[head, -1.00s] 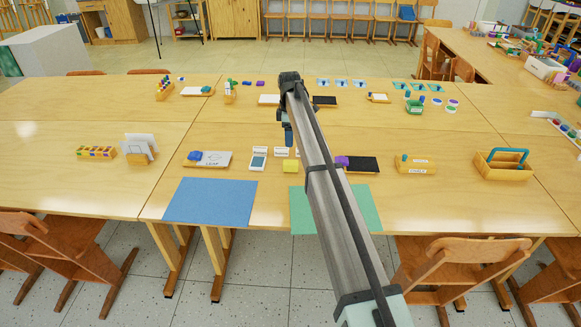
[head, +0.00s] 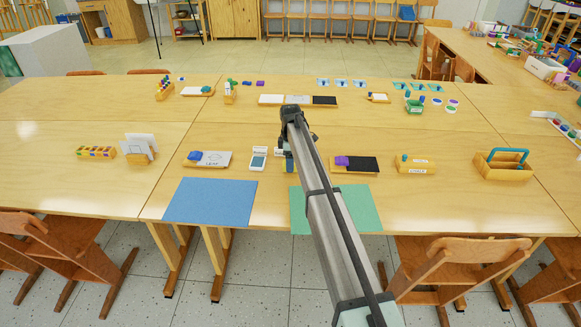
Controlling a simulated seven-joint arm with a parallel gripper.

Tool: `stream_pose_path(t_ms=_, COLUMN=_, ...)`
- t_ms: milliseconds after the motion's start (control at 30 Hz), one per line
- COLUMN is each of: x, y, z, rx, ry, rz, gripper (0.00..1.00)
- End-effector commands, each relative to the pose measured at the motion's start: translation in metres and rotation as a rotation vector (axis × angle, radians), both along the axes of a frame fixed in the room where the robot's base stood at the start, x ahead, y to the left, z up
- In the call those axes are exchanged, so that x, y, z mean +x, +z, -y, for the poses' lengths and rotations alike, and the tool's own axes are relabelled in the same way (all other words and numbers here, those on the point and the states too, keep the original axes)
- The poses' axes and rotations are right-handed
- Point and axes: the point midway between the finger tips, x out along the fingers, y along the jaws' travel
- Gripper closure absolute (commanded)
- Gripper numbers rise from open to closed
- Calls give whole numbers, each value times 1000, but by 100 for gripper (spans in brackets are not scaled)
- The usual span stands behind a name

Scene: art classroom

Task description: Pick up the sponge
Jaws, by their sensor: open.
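The yellow block that looks like the sponge, seen earlier on the table just behind the green mat, is now hidden behind my gripper and arm. My gripper (head: 289,163) is open and points down over that spot. Its fingertips are small and partly covered by the wrist. I cannot tell whether they touch the sponge or stand around it.
A white card holder (head: 258,159) stands close on the left. A black board (head: 365,164) with a purple block (head: 342,161) lies on the right. The blue mat (head: 210,201) and green mat (head: 362,209) lie flat in front. A yellow chalk box (head: 416,165) stands farther right.

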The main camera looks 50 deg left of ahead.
Motion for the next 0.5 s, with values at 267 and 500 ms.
stream_pose_path(t_ms=267, x=0, y=-19, z=0, rx=0, ry=0, rz=0, gripper=28)
stream_pose_path(t_ms=500, x=0, y=-19, z=-1, rx=0, ry=0, rz=0, gripper=39)
